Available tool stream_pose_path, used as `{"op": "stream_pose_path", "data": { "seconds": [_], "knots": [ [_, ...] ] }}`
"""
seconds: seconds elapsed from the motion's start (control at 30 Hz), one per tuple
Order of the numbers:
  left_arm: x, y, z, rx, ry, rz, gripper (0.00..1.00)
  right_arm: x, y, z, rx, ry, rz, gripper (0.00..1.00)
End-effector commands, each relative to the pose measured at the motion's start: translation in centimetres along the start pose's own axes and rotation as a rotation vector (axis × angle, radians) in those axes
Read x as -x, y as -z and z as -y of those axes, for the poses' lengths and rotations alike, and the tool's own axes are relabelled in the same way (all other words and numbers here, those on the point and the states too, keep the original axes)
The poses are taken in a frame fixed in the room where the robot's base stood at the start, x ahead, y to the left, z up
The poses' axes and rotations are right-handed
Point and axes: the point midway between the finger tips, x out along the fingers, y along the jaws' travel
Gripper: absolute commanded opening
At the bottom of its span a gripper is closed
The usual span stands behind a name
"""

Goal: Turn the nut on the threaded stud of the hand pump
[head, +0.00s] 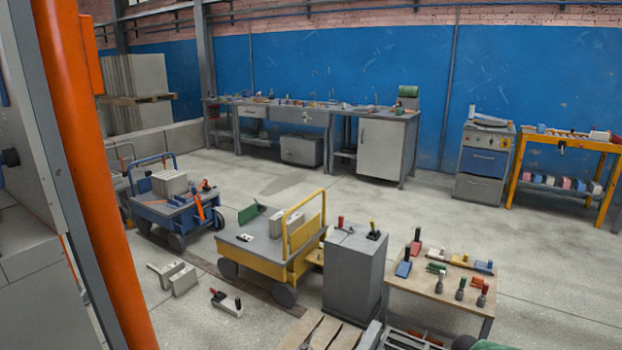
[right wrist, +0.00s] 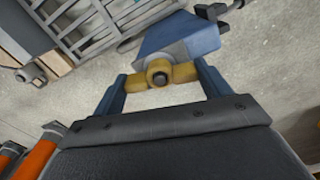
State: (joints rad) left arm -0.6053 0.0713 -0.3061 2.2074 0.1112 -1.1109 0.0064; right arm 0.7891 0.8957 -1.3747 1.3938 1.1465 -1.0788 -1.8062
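In the right wrist view a yellow winged nut (right wrist: 185,73) sits around a short dark threaded stud (right wrist: 159,79) on a blue body, which I take as the hand pump (right wrist: 178,37). My right gripper (right wrist: 163,80) has one blue-grey finger at each end of the nut, and the fingers appear to touch its wings. The end of the stud faces the wrist camera. I cannot pick out this pump or either gripper for certain in the head view.
In the head view a yellow cart (head: 262,262), a grey cabinet (head: 352,275) and a wooden table (head: 440,291) with several tools stand in front. A blue cart (head: 165,212) is at left. A long workbench (head: 345,112) lines the blue wall. Open floor lies between.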

Motion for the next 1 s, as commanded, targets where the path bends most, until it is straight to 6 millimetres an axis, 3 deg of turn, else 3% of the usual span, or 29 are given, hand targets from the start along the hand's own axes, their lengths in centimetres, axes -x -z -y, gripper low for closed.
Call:
{"op": "stream_pose_path", "data": {
  "seconds": [0.17, 0.5, 0.83, 1.0],
  "knots": [
    [0.5, 0.7, 0.0, -0.002, 0.002, -0.008, 0.97, 0.1, 0.0, 0.0, -0.020, 0.001, -0.001, 0.49],
    [2.5, 1.6, -0.6, -0.001, 0.001, -0.004, 0.97, 0.1, 0.1, 0.1, -0.286, 0.001, -0.001, 0.49],
    [2.4, 1.5, -0.6, -0.001, 0.001, -0.003, 0.97, 0.0, 0.0, 0.1, -0.305, 0.001, 0.000, 0.49],
    [3.8, 2.2, -0.9, -0.001, 0.001, -0.003, 0.97, 0.4, 0.1, 0.1, -0.426, 0.002, -0.002, 0.49]
  ]
}}
